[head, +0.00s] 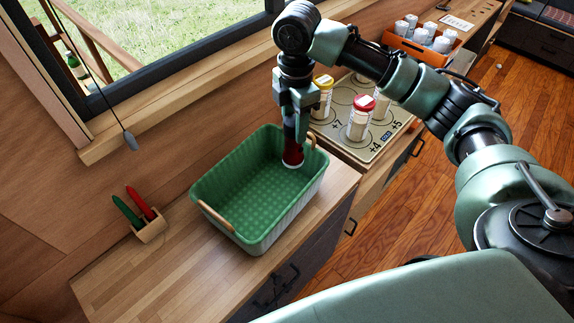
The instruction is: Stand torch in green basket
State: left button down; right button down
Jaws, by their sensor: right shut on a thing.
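The green basket (262,190) stands on the wooden counter, open at the top, with a wooden handle at each end. I see nothing lying in its near part. My right gripper (294,128) points down over the basket's far right end. My left gripper is not in view.
A board (383,146) behind the basket carries jars with a yellow lid (322,95) and a red lid (360,115). An orange crate (423,50) of cans stands farther back. A small wooden holder (149,228) is left of the basket. The front-left counter (150,285) is clear.

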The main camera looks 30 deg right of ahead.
aim_at(293, 162)
notch_tip(293, 162, down, 13)
jog(key=shift+f+p, duration=0.2)
jog(key=shift+p, duration=0.75)
jog(key=c, duration=0.8)
grip_release()
jog(key=shift+f, duration=0.1)
notch_tip(293, 162, up, 11)
jog(key=b, duration=0.2)
jog(key=shift+w+b, duration=0.1)
jog(key=shift+b, duration=0.2)
jog(key=shift+r, duration=0.65)
